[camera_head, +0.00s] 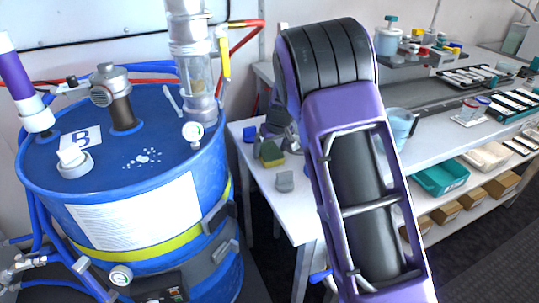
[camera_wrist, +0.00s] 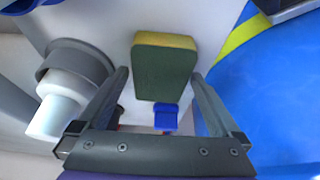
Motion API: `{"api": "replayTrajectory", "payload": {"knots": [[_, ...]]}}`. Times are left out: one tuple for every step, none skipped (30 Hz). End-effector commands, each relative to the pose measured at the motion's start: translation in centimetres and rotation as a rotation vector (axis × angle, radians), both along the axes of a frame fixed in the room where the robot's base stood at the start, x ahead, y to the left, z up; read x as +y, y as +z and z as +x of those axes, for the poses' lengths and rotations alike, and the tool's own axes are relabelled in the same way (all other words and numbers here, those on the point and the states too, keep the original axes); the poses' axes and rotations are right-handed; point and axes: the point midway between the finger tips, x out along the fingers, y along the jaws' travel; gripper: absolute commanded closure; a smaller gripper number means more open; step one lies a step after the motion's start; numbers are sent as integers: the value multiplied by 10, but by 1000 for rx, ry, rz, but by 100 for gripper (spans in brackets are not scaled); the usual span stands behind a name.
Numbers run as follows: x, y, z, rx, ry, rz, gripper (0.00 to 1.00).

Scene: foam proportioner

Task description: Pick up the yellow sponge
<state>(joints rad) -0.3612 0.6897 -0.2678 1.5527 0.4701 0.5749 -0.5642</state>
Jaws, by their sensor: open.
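The yellow sponge (camera_head: 271,154) has a dark green face and a yellow edge. It stands on the white side table, beside the blue drum. In the wrist view the sponge (camera_wrist: 165,68) is upright, its green face toward the camera and its yellow strip along the top. My gripper (camera_wrist: 160,75) is open, with its two grey fingers apart and the sponge showing between and beyond their tips. I see no finger closed on it; the remaining distance is hard to tell. In the head view my gripper (camera_head: 279,127) is just behind the sponge, partly hidden by my arm.
The large blue drum (camera_head: 120,165) is at left, and also fills the right of the wrist view (camera_wrist: 268,95). A white-and-grey cylinder (camera_wrist: 62,100) is left of my fingers. A small blue piece (camera_wrist: 165,117) is below the sponge.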

Motion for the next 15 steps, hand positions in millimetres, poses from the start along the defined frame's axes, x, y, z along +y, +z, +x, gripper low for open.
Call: {"api": "replayTrajectory", "payload": {"knots": [[0, 0, 0, 0, 0, 0, 0], [0, 0, 0, 0, 0, 0, 0], [0, 0, 0, 0, 0, 0, 0], [0, 0, 0, 0, 0, 0, 2], [0, 0, 0, 0, 0, 0, 7], [0, 0, 0, 0, 0, 0, 14], [0, 0, 0, 0, 0, 0, 20], [0, 0, 0, 0, 0, 0, 25], [0, 0, 0, 0, 0, 0, 32], [0, 0, 0, 0, 0, 0, 38], [0, 0, 0, 0, 0, 0, 43], [0, 0, 0, 0, 0, 0, 50], [0, 0, 0, 0, 0, 0, 56], [0, 0, 0, 0, 0, 0, 61], [0, 0, 0, 0, 0, 0, 68]]}}
